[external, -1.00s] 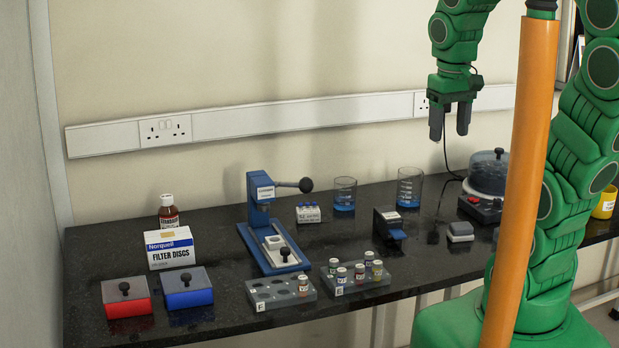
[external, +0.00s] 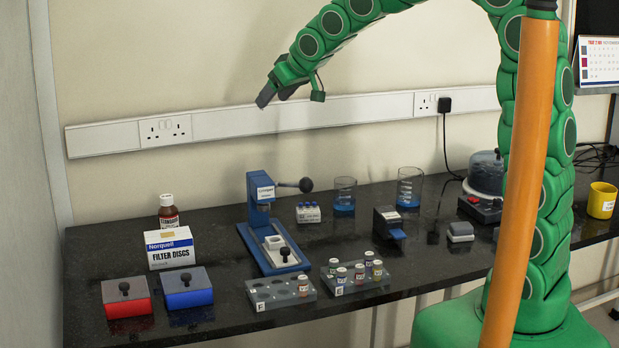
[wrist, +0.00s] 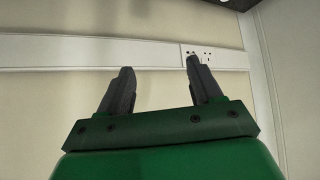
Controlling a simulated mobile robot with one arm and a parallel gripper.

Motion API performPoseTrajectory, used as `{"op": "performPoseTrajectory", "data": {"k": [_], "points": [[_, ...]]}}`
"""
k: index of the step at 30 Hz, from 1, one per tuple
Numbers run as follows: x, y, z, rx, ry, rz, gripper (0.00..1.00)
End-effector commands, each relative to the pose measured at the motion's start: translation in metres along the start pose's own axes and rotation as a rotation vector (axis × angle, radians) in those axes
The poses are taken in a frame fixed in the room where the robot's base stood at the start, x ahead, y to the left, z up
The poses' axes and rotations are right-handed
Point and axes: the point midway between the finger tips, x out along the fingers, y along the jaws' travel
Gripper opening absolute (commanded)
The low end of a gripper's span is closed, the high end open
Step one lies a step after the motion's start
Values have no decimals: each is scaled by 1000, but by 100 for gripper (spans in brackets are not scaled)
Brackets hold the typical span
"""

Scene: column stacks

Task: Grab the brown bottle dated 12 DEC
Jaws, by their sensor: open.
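A brown bottle (external: 168,211) with a white cap stands upright at the back left of the bench. Its lower part is hidden behind a white filter-disc box (external: 170,250). Its label is too small to read a date on. My gripper (external: 272,97) is in the air in front of the wall, above and to the right of the bottle, tilted down to the left. In the wrist view my gripper (wrist: 158,80) is open and empty, facing the wall; no bottle shows there.
A blue press (external: 262,225) stands right of the box. Lidded red (external: 127,300) and blue (external: 187,290) boxes sit in front. Two racks hold small vials, the left rack (external: 262,297) mostly empty. Two beakers (external: 410,187) stand behind. Air above the bottle is clear.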

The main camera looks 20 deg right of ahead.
Motion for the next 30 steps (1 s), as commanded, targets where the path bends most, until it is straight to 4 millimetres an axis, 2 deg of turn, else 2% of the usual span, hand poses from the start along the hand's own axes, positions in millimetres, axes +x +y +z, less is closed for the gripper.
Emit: {"op": "performPoseTrajectory", "data": {"k": [1, 6, 12, 18, 27, 29, 30], "points": [[14, -14, -10, -15, 28, -19, 64], [51, -59, -48, -55, 151, -81, 64], [79, -103, -78, -86, 262, -143, 64], [94, -132, -93, -104, 328, -183, 64], [109, -166, -108, -122, 401, -230, 64], [111, -172, -111, -126, 414, -239, 64], [117, -170, -104, -126, 409, -236, 64]]}}
